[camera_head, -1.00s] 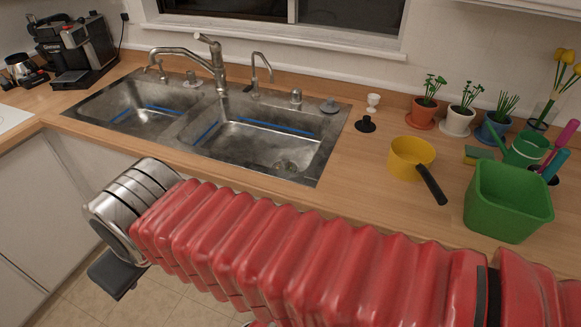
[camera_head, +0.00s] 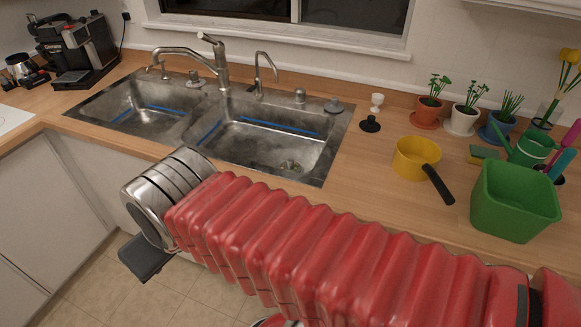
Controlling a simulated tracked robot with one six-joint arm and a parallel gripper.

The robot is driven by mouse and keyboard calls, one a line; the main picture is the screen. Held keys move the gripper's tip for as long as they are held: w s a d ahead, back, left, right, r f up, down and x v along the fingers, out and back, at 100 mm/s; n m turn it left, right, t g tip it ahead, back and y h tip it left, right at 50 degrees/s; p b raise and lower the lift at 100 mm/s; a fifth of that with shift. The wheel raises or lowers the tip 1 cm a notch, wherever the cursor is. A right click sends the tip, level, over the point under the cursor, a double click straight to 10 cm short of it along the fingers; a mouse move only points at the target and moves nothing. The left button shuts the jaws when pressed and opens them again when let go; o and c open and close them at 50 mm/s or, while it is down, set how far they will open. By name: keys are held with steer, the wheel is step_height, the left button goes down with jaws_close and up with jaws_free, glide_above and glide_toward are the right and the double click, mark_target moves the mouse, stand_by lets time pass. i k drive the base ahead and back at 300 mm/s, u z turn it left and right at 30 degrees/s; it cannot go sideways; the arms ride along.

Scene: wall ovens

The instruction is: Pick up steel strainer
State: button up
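A small grey metal disc with a knob (camera_head: 334,105) lies on the back right corner of the sink deck. It looks like the steel strainer, but it is too small to be sure. A round metal drain fitting (camera_head: 290,166) shows in the right basin. My red ribbed arm crosses the front of the view from the right and ends on the left in a silver ringed joint with a dark flat part under it. I cannot make out any gripper fingers. No part of my arm touches the disc.
The double sink (camera_head: 170,138) has a tall faucet (camera_head: 222,65). Right of it are a black stopper (camera_head: 370,124), a white cup (camera_head: 377,102), a yellow pan (camera_head: 416,158), a green tub (camera_head: 512,205) and potted plants. A coffee machine (camera_head: 75,50) stands far left.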

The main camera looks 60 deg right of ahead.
mark_target(289, 165)
steer(key=u, duration=0.05)
steer(key=i, duration=1)
steer(key=z, duration=0.05)
